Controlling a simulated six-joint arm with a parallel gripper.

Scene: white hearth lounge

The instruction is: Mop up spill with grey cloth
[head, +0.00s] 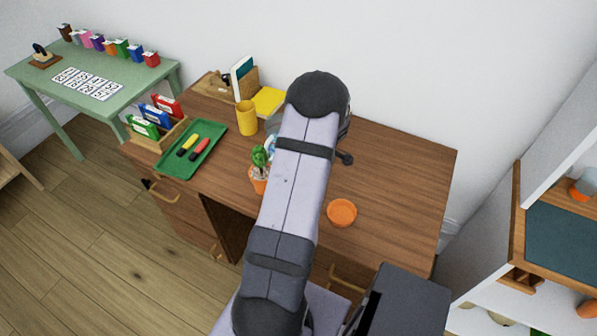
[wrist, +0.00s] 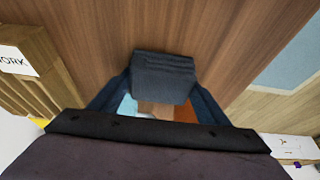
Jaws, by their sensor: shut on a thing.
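My gripper (wrist: 163,82) is shut on a dark blue-grey folded cloth (wrist: 164,66) in the wrist view, with one finger on each side of it. The brown wooden desk top (wrist: 90,35) lies behind the cloth. I cannot tell whether the cloth touches it. In the head view my arm crosses the desk (head: 395,165) and hides the gripper and cloth. Pale blue patches (head: 270,143) show beside the arm. I cannot tell whether they are the spill.
A potted cactus (head: 259,178) stands close left of my arm, and an orange dish (head: 341,213) lies to its right. A yellow cup (head: 246,118) and a green tray (head: 191,150) with markers are farther left. The desk's right part is clear.

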